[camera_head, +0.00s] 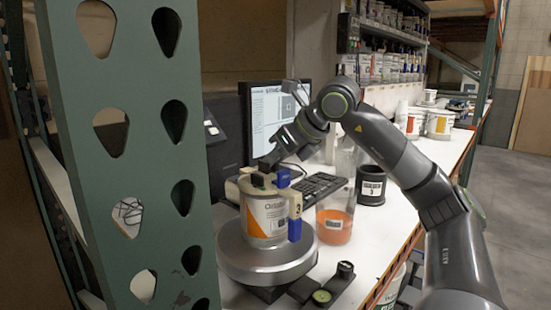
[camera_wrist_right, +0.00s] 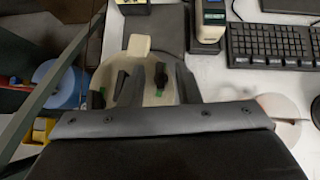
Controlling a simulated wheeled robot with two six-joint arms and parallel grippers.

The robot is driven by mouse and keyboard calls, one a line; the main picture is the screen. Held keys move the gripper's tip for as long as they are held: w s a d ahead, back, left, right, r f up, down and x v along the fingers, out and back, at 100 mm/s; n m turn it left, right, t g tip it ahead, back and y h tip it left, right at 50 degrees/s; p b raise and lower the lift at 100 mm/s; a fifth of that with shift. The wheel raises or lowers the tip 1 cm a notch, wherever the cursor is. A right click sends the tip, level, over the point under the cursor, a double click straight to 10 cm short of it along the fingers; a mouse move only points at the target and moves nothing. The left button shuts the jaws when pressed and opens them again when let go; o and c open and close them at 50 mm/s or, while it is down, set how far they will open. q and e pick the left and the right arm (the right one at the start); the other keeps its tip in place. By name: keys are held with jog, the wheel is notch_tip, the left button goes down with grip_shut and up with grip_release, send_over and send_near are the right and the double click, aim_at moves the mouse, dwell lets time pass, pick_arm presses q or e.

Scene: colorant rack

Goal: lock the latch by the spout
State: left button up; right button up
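The paint can (camera_head: 268,220), labelled white and orange, stands upright on the round metal plate (camera_head: 240,262). Its cream lid (camera_wrist_right: 140,46) fills the middle of the right wrist view. Two dark upright pieces stand on the lid, a left one (camera_wrist_right: 121,82) and a right one (camera_wrist_right: 161,76), with small green marks near them; I cannot tell which is the latch by the spout. My right gripper (camera_wrist_right: 142,92) is over the lid with its fingers apart, on either side of these pieces. In the head view, my right gripper (camera_head: 268,163) is at the can's top. My left gripper is out of view.
A clear container with orange contents (camera_head: 334,226) and a black cup (camera_head: 371,187) stand right of the can. A keyboard (camera_head: 318,189) and monitor (camera_head: 275,115) are behind. A green perforated post (camera_head: 130,190) blocks the left. Shelves of cans are at the back.

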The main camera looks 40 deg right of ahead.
grip_shut()
jog(key=shift+r+p, duration=0.1)
jog(key=shift+p, duration=0.25)
jog(key=shift+m+h, duration=0.4)
jog(key=shift+m, duration=0.1)
jog(key=shift+o, duration=0.3)
grip_release()
